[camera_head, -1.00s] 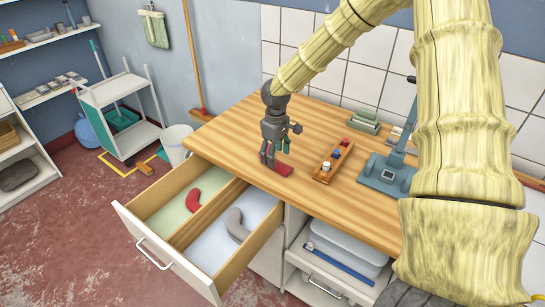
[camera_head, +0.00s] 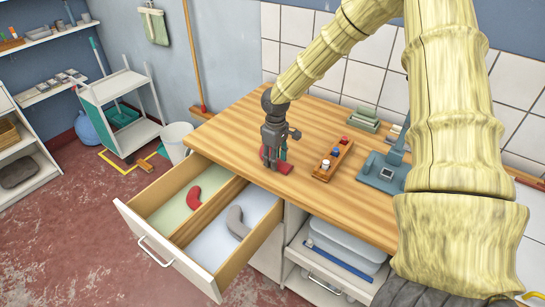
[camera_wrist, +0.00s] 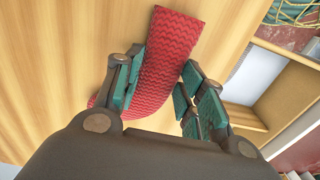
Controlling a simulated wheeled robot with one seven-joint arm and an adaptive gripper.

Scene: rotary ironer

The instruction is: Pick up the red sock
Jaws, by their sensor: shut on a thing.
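A red sock (camera_head: 284,168) with a zigzag knit lies on the wooden worktop near its front edge. My gripper (camera_head: 272,160) points down over it, shut on it. In the wrist view the sock (camera_wrist: 160,70) runs between the green finger pads of my gripper (camera_wrist: 155,92), its top end sticking out beyond them. Its lower part bends left behind the gripper body and is partly hidden. It appears to be still at worktop level. A second red sock (camera_head: 194,197) lies in the left, green-lined compartment of the open drawer (camera_head: 212,207).
A grey sock (camera_head: 236,223) lies in the drawer's right compartment. A wooden tray with small bottles (camera_head: 333,160) stands right of my gripper, with a blue-grey press-like device (camera_head: 383,172) beyond. The worktop's left part is clear.

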